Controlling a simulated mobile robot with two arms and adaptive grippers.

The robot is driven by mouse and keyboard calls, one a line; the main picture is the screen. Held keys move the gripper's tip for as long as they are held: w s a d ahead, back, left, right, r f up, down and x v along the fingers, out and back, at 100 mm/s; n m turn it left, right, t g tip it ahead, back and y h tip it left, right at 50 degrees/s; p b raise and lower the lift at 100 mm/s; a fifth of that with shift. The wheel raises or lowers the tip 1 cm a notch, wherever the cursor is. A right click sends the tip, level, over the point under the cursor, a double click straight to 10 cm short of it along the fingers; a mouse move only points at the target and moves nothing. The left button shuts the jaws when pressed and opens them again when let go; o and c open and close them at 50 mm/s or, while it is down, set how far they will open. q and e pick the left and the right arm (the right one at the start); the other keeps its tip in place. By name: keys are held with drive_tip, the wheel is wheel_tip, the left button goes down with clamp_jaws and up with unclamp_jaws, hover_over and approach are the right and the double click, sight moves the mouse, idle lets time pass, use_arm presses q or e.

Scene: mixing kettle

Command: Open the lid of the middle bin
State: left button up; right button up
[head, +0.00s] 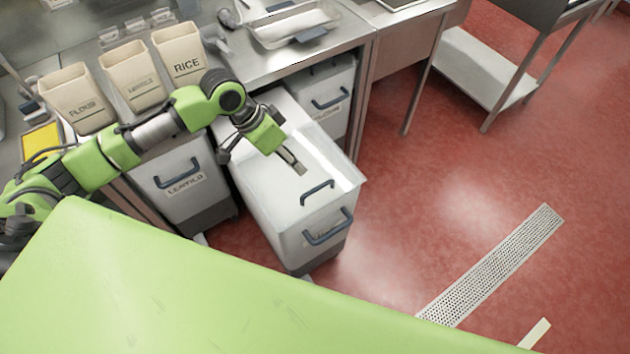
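The middle bin (300,245) is a white box pulled out from under the counter. Its white lid (265,182) lies closed on top, with a dark blue handle (317,191) near the front edge. Another blue handle (328,228) is on the bin's front. My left gripper (300,168) points down over the lid, a little behind and left of the lid handle and apart from it. Its fingers look close together, but I cannot tell if they are shut or if they touch the lid. My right gripper is not in view.
A left bin (182,182) and a right bin (330,95) stay under the steel counter (265,62). Flour (78,100), middle (133,78) and rice (180,52) containers stand on the counter near my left arm. Red floor is clear at the right, with a drain grate (490,267).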

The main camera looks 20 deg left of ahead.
use_arm(q)
drive_tip(key=p, duration=0.1)
hover_over(315, 183)
drive_tip(key=s+d, duration=0.1)
drive_tip(key=s, duration=0.3)
wheel_tip(315, 183, down, 11)
drive_tip(key=shift+w+d+f, duration=0.1)
drive_tip(key=shift+d+f, duration=0.05)
clamp_jaws()
